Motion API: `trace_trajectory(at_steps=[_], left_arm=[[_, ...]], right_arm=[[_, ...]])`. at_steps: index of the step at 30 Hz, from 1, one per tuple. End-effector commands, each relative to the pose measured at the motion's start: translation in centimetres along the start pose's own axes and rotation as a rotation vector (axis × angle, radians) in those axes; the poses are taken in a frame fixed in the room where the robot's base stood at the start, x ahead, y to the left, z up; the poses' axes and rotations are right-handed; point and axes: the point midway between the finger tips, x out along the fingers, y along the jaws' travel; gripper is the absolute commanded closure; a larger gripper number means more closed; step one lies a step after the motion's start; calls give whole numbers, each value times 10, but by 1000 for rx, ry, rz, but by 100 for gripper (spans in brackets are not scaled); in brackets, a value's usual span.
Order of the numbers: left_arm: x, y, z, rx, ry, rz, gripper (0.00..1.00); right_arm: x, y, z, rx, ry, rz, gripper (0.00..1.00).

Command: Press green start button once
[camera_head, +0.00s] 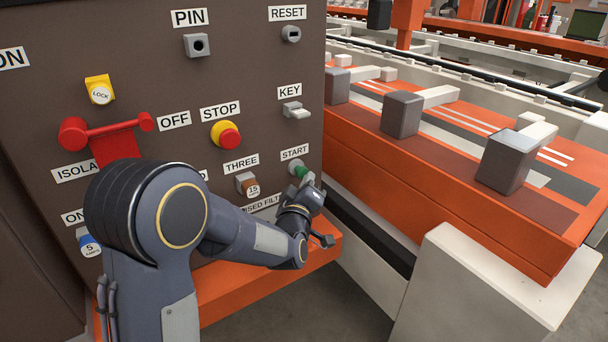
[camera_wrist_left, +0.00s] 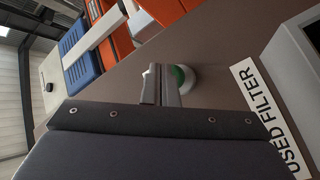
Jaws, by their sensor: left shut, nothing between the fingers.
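The green start button (camera_head: 299,171) sits on the brown panel under the START label (camera_head: 295,153). My left gripper (camera_head: 308,179) is at the panel's lower right, its fingertips just beside or in front of the button and partly covering it. In the left wrist view the shut fingers (camera_wrist_left: 160,85) point at the panel and overlap the left side of the green button (camera_wrist_left: 179,77) and its pale collar. I cannot tell whether the fingertips touch it. The fingers hold nothing. My right gripper is in neither view.
The THREE knob (camera_head: 248,185), the red STOP button (camera_head: 226,134) and the KEY switch (camera_head: 296,110) are close by on the panel. A USED FILTER label (camera_wrist_left: 265,115) is beside the button. An orange ledge (camera_head: 245,285) runs below. An orange machine bed (camera_head: 450,190) stands to the right.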

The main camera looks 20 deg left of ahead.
Motion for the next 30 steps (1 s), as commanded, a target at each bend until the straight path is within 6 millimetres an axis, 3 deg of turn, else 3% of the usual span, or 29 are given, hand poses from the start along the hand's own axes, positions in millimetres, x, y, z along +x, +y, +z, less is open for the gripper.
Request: trace_trajectory(at_steps=[30], left_arm=[[9,-6,-7,-2,2,0,100]], right_arm=[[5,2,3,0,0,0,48]])
